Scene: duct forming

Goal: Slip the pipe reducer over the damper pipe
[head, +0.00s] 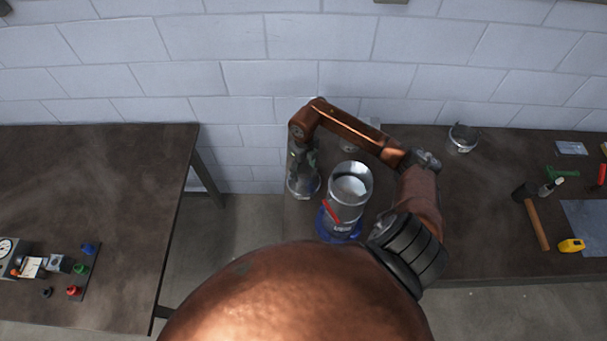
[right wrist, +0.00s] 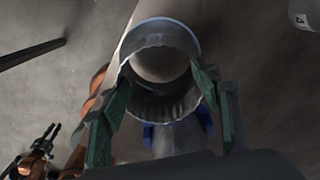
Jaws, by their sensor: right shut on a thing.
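The damper pipe (head: 351,190) is a clear-grey metal cylinder with a red handle (head: 331,210). It stands upright on a blue base (head: 341,233) near the table's left end. My right gripper (head: 303,165) points down just left of the pipe. It is shut on the pipe reducer (head: 303,185), a shiny metal ring piece apart from the damper pipe in the picture. In the right wrist view the reducer (right wrist: 160,103) sits between the green fingers of my right gripper (right wrist: 162,85).
Another metal ring piece (head: 462,138) stands at the back of the right table (head: 475,220). A hammer (head: 538,225), a yellow tape measure (head: 571,246) and other tools lie at its right. A gap separates it from the left table (head: 95,190). A brick wall (head: 300,45) stands behind.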

